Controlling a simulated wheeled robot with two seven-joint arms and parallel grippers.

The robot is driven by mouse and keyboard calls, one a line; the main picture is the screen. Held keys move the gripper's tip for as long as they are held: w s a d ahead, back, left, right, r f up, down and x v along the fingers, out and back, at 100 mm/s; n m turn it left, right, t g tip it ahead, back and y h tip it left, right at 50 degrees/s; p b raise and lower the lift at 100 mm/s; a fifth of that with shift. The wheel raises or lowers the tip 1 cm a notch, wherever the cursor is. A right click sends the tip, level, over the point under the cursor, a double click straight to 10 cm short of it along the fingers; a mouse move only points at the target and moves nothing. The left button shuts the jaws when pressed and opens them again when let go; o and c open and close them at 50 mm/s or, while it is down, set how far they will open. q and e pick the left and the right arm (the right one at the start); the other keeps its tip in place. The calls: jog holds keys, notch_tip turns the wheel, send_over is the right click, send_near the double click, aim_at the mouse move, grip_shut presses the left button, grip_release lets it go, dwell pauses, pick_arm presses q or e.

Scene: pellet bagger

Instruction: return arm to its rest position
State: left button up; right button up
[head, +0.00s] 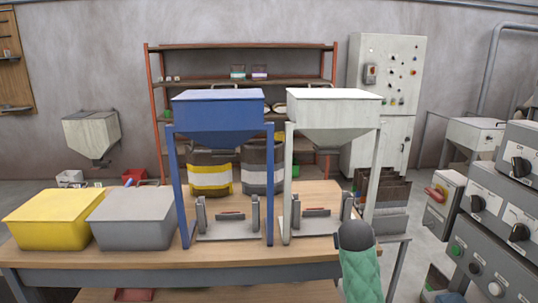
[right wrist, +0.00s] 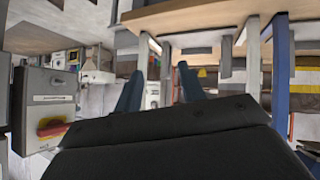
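A green, dark-capped link of my right arm (head: 361,265) rises at the bottom of the head view, in front of the bench's right end. My left arm and left gripper are in neither view.
The wooden bench (head: 150,247) carries a blue hopper (head: 218,113), a white hopper (head: 333,113), a yellow bin (head: 48,222) and a grey bin (head: 134,222). A control console (head: 487,247) stands at right. A switch box (head: 443,198) with a red handle is beside it.

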jog(key=s+a+f+n+g+y, duration=0.15)
jog(key=s+a+f, duration=0.25)
jog(key=s+f, duration=0.55)
jog(key=s+a+f+n+g+y, duration=0.1)
jog(key=s+a+f+g+y, duration=0.3)
jog(key=s+f, duration=0.6)
jog(key=s+f+g, duration=0.1)
jog(key=s+f, duration=0.4)
jog(key=s, duration=0.4)
jog(key=s+a+f, duration=0.1)
jog(key=s+f, duration=0.4)
jog(key=s, duration=0.4)
jog(key=s+f+g, duration=0.1)
jog(key=s+f, duration=0.4)
jog(key=s, duration=0.5)
jog(key=shift+a+f+g+h, duration=0.2)
jog(key=shift+a+g+h, duration=0.15)
jog(key=shift+a+h, duration=0.1)
jog(key=shift+d, duration=0.15)
